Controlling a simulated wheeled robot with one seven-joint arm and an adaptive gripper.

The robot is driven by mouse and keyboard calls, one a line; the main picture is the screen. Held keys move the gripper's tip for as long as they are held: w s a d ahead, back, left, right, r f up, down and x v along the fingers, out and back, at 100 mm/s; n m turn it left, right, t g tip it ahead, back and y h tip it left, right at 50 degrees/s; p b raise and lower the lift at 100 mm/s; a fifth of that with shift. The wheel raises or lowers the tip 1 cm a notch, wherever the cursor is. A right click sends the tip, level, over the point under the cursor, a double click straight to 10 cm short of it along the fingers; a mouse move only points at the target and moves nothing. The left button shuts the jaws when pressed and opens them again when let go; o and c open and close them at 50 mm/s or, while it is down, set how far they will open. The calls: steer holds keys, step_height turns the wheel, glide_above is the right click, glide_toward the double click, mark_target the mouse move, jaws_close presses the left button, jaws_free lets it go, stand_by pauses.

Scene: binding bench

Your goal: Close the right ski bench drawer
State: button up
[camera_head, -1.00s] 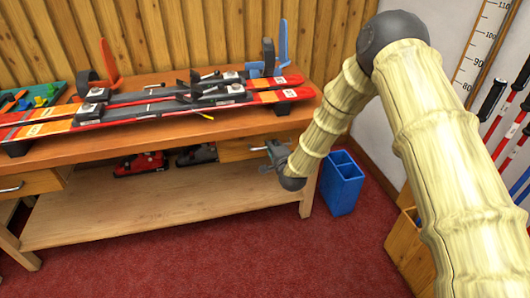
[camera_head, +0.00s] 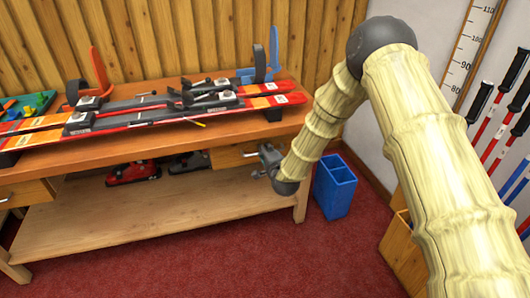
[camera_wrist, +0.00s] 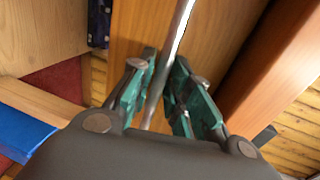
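The wooden ski bench (camera_head: 150,153) stands against the plank wall. Its right drawer (camera_head: 225,158) sits under the right end of the top, and my gripper (camera_head: 266,160) is at its front, covering most of the handle. In the wrist view the drawer's wooden front (camera_wrist: 140,25) is behind a slim metal handle bar (camera_wrist: 180,25). My gripper (camera_wrist: 164,75) has one teal finger on each side of the bar, both close against it, and appears shut on it. How far the drawer stands out is hard to tell.
Red skis (camera_head: 140,112) lie on the bench top, with ski boots (camera_head: 133,172) underneath. A left drawer (camera_head: 28,190) has its own handle. A blue bin (camera_head: 335,185) stands close to the right of the bench, and ski poles lean at the right wall. Red carpet in front is clear.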

steer(key=v, duration=1.2)
steer(key=s+d+f+n+g+h, duration=0.1)
steer(key=s+d+f+n+g, duration=0.25)
steer(key=s+f, duration=0.65)
steer(key=s+d+f+n+g, duration=0.2)
steer(key=s+f+n+g, duration=0.2)
steer(key=s+f, duration=0.6)
steer(key=s+d+f+n+g+h, duration=0.1)
steer(key=s+d+f+n+g, duration=0.15)
steer(key=s, duration=0.55)
steer(key=s+d+f+n+g, duration=0.2)
steer(key=s+d+f, duration=0.1)
steer(key=s, duration=0.6)
steer(key=s+d+f+n+g+h, duration=0.1)
steer(key=s+d+f+n+g, duration=0.15)
steer(key=s, duration=0.55)
steer(key=s+r+p, duration=0.2)
steer(key=r+p, duration=0.9)
steer(key=s+d+r+p, duration=0.1)
steer(key=s+r+p, duration=0.1)
steer(key=r+p, duration=0.9)
steer(key=shift+d+r+g+h, duration=0.25)
steer(key=shift+r+g+h, duration=0.1)
steer(key=shift+r, duration=0.15)
